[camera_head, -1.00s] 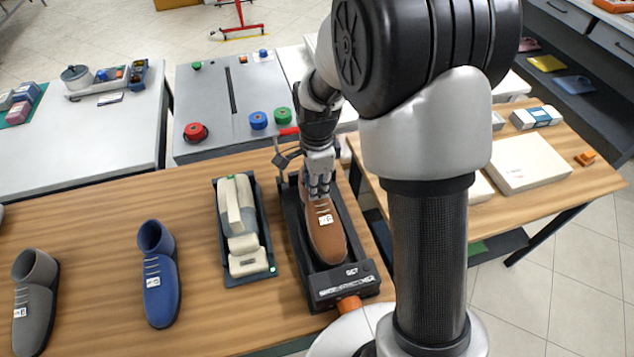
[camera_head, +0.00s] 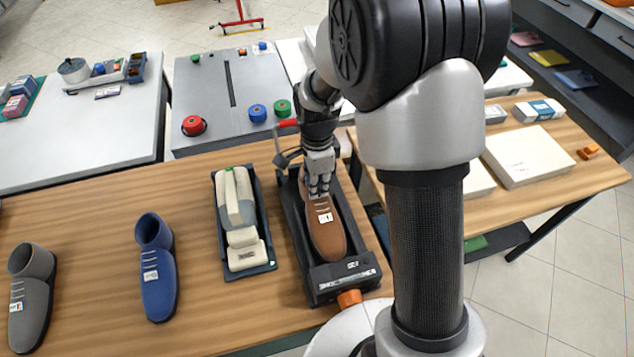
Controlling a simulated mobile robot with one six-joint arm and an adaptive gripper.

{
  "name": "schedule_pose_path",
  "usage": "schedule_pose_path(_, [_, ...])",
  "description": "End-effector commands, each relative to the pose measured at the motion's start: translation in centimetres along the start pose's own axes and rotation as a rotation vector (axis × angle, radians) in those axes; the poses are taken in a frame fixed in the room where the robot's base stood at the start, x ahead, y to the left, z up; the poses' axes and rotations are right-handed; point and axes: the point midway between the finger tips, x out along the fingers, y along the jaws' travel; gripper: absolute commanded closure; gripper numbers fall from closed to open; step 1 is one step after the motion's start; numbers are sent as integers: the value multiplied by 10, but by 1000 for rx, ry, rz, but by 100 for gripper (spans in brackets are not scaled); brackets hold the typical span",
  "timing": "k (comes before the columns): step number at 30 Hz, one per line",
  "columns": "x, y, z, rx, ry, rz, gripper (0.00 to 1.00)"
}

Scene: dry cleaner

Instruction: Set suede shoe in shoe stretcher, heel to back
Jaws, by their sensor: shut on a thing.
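A brown shoe (camera_head: 326,236) with a white tag lies in the black shoe stretcher (camera_head: 343,283), toe toward the front of the picture and heel end toward the back. My gripper (camera_head: 319,190) points down and is shut on the shoe's upper opening near the heel end. The gripper hides the heel and part of the opening, so I cannot tell whether the heel touches the back of the stretcher. A red-handled lever (camera_head: 287,124) stands at the stretcher's back, and an orange knob (camera_head: 349,299) is at its front.
A dark tray (camera_head: 252,270) with cream blocks stands just left of the stretcher. A blue shoe (camera_head: 157,280) and a grey shoe (camera_head: 30,300) stand farther left on the wooden table (camera_head: 105,225). White boxes (camera_head: 528,157) lie on the right table.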

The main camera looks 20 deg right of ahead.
Motion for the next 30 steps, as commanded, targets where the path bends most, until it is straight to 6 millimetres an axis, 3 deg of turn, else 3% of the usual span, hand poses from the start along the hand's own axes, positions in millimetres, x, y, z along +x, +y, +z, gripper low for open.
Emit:
schedule_pose_path(9, [1,0,0,0,0,-1,100])
schedule_pose_path(10, [1,0,0,0,0,-1,83])
schedule_pose_path(20, [1,0,0,0,0,0,61])
schedule_pose_path(30, [-1,0,0,0,0,-1,61])
